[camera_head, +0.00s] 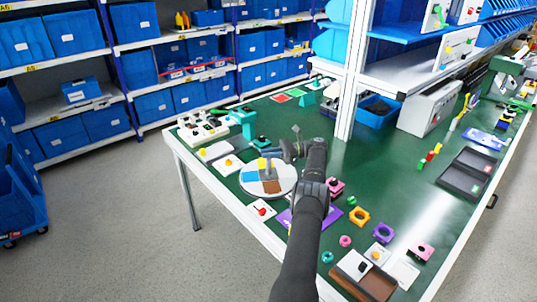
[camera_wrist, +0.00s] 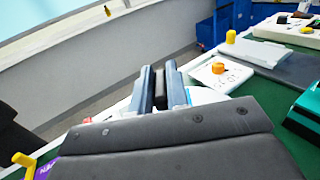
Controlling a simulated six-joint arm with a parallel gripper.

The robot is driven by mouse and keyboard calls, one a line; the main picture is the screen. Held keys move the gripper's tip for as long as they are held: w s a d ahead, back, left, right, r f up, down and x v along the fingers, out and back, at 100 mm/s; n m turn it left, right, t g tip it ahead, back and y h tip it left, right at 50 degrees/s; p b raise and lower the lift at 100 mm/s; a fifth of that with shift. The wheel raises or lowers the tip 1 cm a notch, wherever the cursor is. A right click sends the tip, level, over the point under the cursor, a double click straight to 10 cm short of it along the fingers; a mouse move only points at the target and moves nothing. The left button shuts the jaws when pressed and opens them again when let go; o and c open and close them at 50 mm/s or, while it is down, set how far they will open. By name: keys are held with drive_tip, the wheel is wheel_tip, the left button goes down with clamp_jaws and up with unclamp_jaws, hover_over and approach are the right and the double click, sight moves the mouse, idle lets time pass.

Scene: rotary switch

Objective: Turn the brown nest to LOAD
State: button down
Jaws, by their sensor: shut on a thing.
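A round white turntable (camera_head: 289,186) lies on the green bench, with coloured sectors on top. Its brown nest (camera_head: 271,187) faces the front, with a blue sector (camera_head: 250,175) at the left. An upright post (camera_head: 267,170) stands near the middle. My gripper (camera_head: 273,154) reaches over the turntable from the right, its fingertips at the post. The turntable's white edge (camera_wrist: 207,97) shows beside the fingers. No LOAD marking is readable.
White switch plates (camera_head: 228,164) sit behind left, and a plate with a red knob (camera_head: 262,210) in front. A green fixture (camera_head: 246,122) stands behind. A purple plate (camera_head: 285,218) and several coloured rings lie to the right. My arm covers part of the bench.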

drive_tip(key=c, duration=1.4)
unclamp_jaws()
drive_tip(key=shift+s, duration=0.1)
drive_tip(key=shift+m+t, duration=0.8)
drive_tip(key=shift+t, duration=0.4)
drive_tip(key=shift+t+y, duration=0.3)
